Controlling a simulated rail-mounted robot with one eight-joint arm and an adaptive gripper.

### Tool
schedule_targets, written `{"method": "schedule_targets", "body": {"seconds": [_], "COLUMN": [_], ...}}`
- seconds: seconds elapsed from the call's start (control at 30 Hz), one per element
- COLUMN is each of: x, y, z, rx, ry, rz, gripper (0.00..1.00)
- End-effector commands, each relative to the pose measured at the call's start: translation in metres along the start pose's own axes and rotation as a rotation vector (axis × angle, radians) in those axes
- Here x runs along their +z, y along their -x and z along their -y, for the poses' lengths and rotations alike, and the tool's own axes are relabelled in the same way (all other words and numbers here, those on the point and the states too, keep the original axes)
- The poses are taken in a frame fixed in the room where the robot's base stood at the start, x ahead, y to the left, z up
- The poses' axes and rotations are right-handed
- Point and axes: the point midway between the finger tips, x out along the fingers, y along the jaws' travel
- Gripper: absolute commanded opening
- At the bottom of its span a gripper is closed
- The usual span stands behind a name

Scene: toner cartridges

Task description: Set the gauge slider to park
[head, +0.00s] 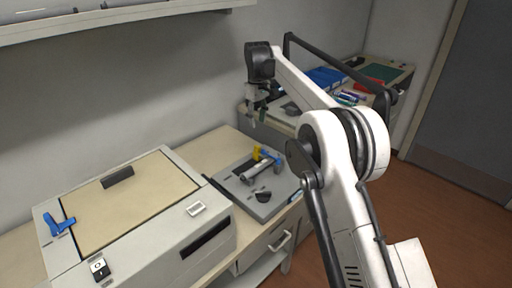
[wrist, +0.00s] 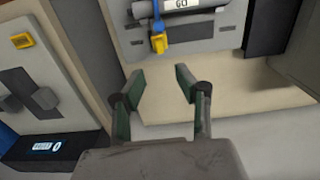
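My gripper (head: 257,117) hangs in the air above and behind the grey fixture (head: 234,183) on the bench. In the wrist view my gripper (wrist: 158,78) is open, its two green-padded fingers apart with nothing between them. The fixture carries a grey roller (head: 258,174), a yellow part (head: 257,153), a blue part (head: 277,158) and a dark round knob (head: 263,196). In the wrist view a plate with a grey cylinder, a "GO" label (wrist: 181,4) and a yellow-and-blue clip (wrist: 158,42) lies beyond the fingertips. I cannot tell which part is the gauge slider, and no park mark is readable.
A large box with a beige lid (head: 130,195) and blue handle (head: 59,224) fills the bench at left. In the wrist view a grey panel with a yellow bracket (wrist: 21,41) stands left. A back bench holds a blue box (head: 325,77) and several markers.

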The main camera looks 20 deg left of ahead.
Motion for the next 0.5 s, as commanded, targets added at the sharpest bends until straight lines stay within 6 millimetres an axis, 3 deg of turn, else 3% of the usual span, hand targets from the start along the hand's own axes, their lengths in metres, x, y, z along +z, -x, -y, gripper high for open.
{"method": "schedule_targets", "body": {"seconds": [0.5], "x": [0.0], "y": [-0.092], "z": [0.0], "rx": [0.0], "ry": [-0.001], "rz": [-0.001], "gripper": [0.32]}}
